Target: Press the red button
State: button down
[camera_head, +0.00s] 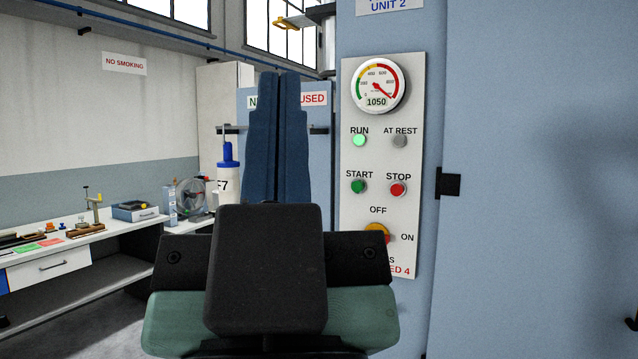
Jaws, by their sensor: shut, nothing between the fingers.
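The red button (398,189) is round, sits under the label STOP, and is on the right side of the pale control panel (409,255). Nothing covers it. My gripper (280,78) shows from behind in the middle of the view, its two blue stepped fingers together and pointing up and away from me. They hold nothing. In the picture the fingers are left of the panel and apart from the button. The gripper's dark body hides the panel's lower left corner.
A green START button (359,186) is left of the red one. A lit green RUN lamp (359,140) and a gauge (379,86) reading 1050 are above. A red-and-yellow switch (377,231) is below, partly hidden. A cluttered bench (63,298) stands left.

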aim_at(396, 189)
jog(key=i+l+u, duration=0.1)
jog(key=i+l, duration=1.4)
jog(key=l, duration=0.2)
jog(key=j+u, duration=0.05)
